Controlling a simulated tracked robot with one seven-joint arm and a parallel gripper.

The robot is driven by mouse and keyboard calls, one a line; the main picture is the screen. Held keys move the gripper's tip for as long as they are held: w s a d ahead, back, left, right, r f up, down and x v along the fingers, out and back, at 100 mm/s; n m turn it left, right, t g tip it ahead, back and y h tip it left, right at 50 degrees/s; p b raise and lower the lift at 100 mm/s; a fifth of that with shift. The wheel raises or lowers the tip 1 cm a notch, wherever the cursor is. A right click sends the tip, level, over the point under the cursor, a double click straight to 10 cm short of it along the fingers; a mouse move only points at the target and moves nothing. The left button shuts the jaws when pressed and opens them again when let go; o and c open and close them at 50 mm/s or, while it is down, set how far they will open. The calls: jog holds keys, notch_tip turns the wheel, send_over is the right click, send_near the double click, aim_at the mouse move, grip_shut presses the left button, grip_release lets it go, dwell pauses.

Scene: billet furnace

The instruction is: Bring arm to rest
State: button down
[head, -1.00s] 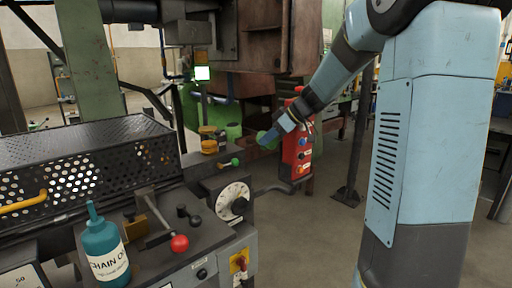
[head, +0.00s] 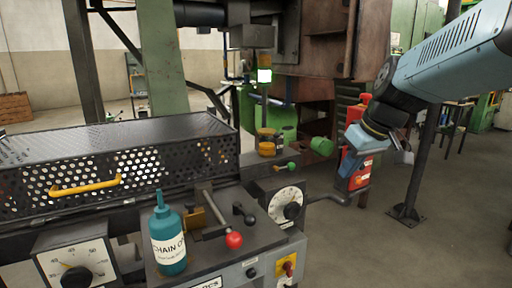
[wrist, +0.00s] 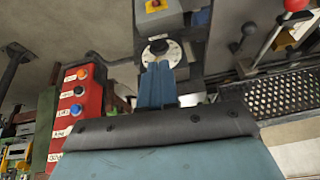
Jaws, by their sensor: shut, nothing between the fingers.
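My arm comes in from the upper right in the head view, with a light-blue link and a black joint. Its wrist end hangs in front of the red button box (head: 357,172) and hides part of it.
A teal chain oil bottle (head: 168,240) and a red-knobbed lever (head: 234,240) are on the console, beside a perforated guard (head: 130,165). The dial (head: 289,205) is on its right. A dark post (head: 424,165) stands behind my arm. The floor at lower right is clear.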

jog(key=s+d+m+h, duration=0.1)
jog(key=s+m, duration=0.1)
jog(key=s, duration=0.3)
jog(key=s+d+f+m+t+h, duration=0.1)
jog(key=s+m, duration=0.2)
jog(key=s, duration=0.2)
jog(key=shift+s+d+f+t+h, duration=0.15)
jog(key=shift+s+d+t+h, duration=0.15)
jog(key=shift+s, duration=0.1)
jog(key=c, duration=1.8)
grip_release()
